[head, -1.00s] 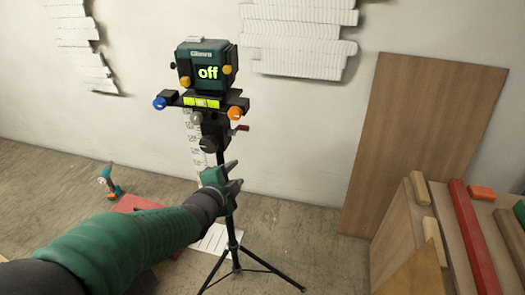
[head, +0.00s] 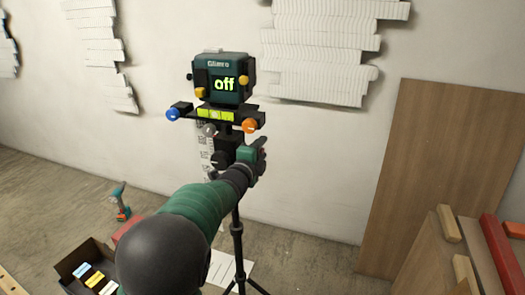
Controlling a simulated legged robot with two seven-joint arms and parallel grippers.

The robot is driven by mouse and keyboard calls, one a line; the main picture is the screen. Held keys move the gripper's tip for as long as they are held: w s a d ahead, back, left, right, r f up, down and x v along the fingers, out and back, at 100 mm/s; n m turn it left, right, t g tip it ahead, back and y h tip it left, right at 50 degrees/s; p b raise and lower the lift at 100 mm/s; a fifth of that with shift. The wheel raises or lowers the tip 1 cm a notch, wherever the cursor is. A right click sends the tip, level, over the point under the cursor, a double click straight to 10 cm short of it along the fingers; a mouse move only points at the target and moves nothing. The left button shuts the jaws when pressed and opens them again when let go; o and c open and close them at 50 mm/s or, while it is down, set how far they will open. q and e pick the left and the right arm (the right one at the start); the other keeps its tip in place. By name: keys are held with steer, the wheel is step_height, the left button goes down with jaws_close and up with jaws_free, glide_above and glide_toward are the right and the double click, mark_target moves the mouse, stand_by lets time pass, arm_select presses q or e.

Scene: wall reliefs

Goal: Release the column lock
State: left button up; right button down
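A dark green device (head: 221,78) with a lit display reading "off" sits on top of a black tripod (head: 237,235). Below it are a yellow bubble level (head: 215,114), a blue knob (head: 173,114), an orange knob (head: 250,126), a grey knob (head: 209,130) and a black knob (head: 219,158). My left gripper (head: 262,150) is at the right side of the column head, just below the orange knob. The red lever on that side is hidden behind it. Whether the fingers are open or touch anything cannot be told. My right gripper is out of view.
A brown board (head: 430,170) leans on the wall at the right, near wooden blocks and a red bar (head: 502,250). White wall reliefs (head: 325,50) hang behind. A drill (head: 121,203) and an open box (head: 75,262) are on the floor at left.

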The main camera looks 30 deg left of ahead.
arm_select(q)
steer(key=shift+w+a, duration=0.2)
steer(key=shift+w, duration=0.4)
steer(key=shift+d, duration=0.1)
jaws_close()
steer(key=f+t+b, duration=0.1)
steer(key=b, duration=0.4)
steer(key=r+t+b, duration=0.1)
steer(key=b, duration=0.4)
steer(key=shift+r+t+y, duration=0.1)
steer(key=shift+t+y, duration=0.2)
steer(key=shift+r+t+b, duration=0.3)
steer(key=shift+r+b, duration=0.15)
steer(key=shift+r, duration=0.15)
